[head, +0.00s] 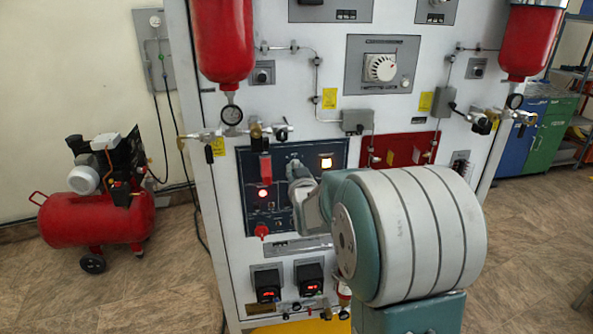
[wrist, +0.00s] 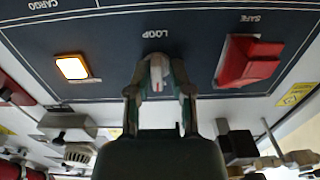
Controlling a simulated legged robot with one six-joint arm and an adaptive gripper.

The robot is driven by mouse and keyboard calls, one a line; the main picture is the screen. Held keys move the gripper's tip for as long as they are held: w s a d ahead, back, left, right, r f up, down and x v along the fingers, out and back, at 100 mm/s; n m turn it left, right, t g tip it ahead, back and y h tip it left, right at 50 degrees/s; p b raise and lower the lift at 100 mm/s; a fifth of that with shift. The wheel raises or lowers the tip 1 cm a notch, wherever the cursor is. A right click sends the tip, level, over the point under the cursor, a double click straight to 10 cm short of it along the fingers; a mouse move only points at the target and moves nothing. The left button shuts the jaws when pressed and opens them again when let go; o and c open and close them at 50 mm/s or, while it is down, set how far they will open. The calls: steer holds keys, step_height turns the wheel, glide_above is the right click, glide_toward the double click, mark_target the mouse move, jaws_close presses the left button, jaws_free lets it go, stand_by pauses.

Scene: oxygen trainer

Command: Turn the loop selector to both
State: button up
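The loop selector (wrist: 157,72) is a small pale knob with a red mark, just below the upside-down word LOOP on the dark panel in the wrist view. My gripper (wrist: 158,90) reaches the panel with one finger on each side of the knob. Its fingertips are drawn in close against the knob's sides, with no clear gap. The knob's lower part is hidden between the fingers. In the head view my gripper (head: 296,172) is at the middle of the dark panel (head: 243,206), and the selector is hidden behind it and my wrist.
A lit amber indicator (wrist: 72,67) and a red SAFE switch cover (wrist: 248,62) flank the selector. Gauges, valves and thin pipes (head: 317,75) stand out from the cabinet. A red compressor (head: 100,215) stands on the floor at left.

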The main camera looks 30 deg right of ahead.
steer(key=shift+w+r, duration=0.2)
steer(key=shift+r, duration=0.05)
steer(key=shift+d+f, duration=0.15)
steer(key=shift+d, duration=0.05)
steer(key=v, duration=1.2)
steer(key=shift+a, duration=0.15)
steer(key=s+a+f+n+g+y, duration=0.1)
steer(key=s+a+g+y, duration=0.1)
steer(key=s+a+g, duration=0.4)
steer(key=s+a+f+n+g+y, duration=0.2)
steer(key=s+a+g, duration=0.3)
steer(key=s, duration=1.2)
steer(key=a+y, duration=0.1)
steer(key=a, duration=0.1)
steer(key=shift+a+g, duration=0.3)
steer(key=shift+g, duration=0.1)
steer(key=shift+s, duration=0.1)
